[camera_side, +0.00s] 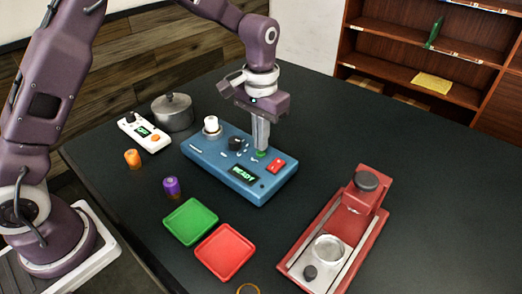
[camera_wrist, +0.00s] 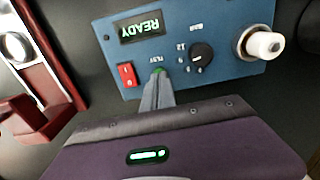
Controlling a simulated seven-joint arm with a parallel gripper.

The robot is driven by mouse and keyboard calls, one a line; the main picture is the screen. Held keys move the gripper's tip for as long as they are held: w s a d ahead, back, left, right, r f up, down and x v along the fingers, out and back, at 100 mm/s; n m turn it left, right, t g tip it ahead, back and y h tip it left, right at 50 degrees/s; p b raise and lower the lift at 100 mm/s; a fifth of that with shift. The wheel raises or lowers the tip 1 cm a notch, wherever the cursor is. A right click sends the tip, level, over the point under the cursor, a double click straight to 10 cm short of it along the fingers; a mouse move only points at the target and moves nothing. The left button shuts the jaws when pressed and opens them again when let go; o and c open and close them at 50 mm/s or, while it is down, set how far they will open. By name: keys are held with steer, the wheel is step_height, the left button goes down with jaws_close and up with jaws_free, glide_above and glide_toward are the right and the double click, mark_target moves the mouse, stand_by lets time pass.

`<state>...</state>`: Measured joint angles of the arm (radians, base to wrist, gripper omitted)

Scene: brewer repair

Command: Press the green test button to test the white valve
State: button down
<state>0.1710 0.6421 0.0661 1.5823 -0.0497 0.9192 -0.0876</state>
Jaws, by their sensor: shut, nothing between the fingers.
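The blue test box (camera_side: 222,172) stands on the dark table, its display (camera_side: 243,176) reading READY. The green test button (camera_side: 261,153) is on its top; in the wrist view the button (camera_wrist: 159,71) shows just past my fingertips. My gripper (camera_side: 260,148) is shut and empty, pointing down with its tips at the button. I cannot tell whether they touch it. It also shows in the wrist view (camera_wrist: 158,78). The white valve (camera_side: 211,124) sits upright on the box's far left corner, and shows in the wrist view (camera_wrist: 263,44).
A red rocker switch (camera_side: 276,165) and black knob (camera_side: 236,143) are close to my fingers. Orange (camera_side: 132,159) and purple (camera_side: 171,187) valves, green (camera_side: 190,221) and red (camera_side: 226,251) trays, a pot (camera_side: 173,112), a white meter (camera_side: 145,133) and a red brewer (camera_side: 340,232) stand around.

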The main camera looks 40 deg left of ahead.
steer(key=shift+f, duration=0.75)
steer(key=shift+r, duration=2.2)
steer(key=shift+r, duration=3)
steer(key=shift+r, duration=0.1)
